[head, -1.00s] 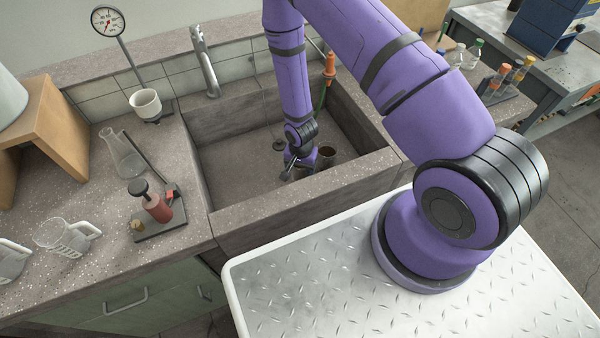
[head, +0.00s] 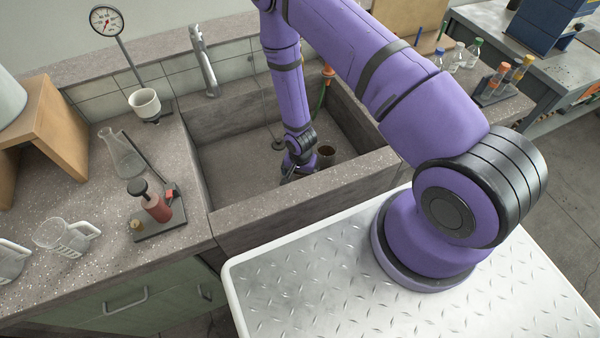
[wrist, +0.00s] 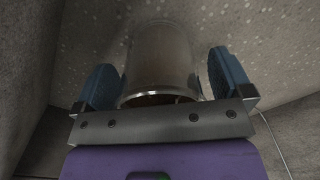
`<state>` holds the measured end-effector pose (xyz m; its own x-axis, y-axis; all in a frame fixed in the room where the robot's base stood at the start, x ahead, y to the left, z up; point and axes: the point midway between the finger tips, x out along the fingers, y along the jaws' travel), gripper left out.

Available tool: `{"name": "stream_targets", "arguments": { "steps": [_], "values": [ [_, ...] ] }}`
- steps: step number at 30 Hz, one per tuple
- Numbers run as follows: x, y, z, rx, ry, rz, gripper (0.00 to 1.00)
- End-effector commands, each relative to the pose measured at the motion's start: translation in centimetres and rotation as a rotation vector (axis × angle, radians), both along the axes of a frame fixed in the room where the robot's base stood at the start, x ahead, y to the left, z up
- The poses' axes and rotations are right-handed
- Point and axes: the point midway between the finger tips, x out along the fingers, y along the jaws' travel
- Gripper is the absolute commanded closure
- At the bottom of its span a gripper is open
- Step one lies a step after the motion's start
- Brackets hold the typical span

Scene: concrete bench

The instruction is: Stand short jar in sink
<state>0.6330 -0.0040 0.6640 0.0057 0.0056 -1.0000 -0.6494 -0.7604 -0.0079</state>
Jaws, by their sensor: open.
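The fingers are open, with narrow gaps beside the jar. In the head view my gripper (head: 288,176) is low in the sink (head: 235,165), close to its front wall, which partly hides the fingertips.
A faucet (head: 205,62) rises behind the sink. The left counter holds a flask (head: 122,155), a red-bodied pump stand (head: 157,208), a glass mug (head: 65,236) and a white cup (head: 145,103). Bottles (head: 465,55) stand on the right counter. The sink's left floor is clear.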

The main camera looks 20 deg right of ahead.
Motion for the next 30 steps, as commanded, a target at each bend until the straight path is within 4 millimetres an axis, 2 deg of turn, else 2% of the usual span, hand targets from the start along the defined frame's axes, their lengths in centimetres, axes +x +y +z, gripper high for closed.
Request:
{"name": "stream_targets", "arguments": {
  "steps": [5, 8, 21, 30],
  "values": [
    [0.0, 0.0, 0.4, 0.000, -0.001, -0.001, 0.02],
    [0.1, 0.0, 1.4, 0.001, -0.002, -0.001, 0.02],
    [0.1, -0.1, 8.7, 0.000, -0.003, -0.002, 0.02],
    [0.0, 0.0, 11.8, 0.000, -0.001, 0.000, 0.02]
  ]
}}
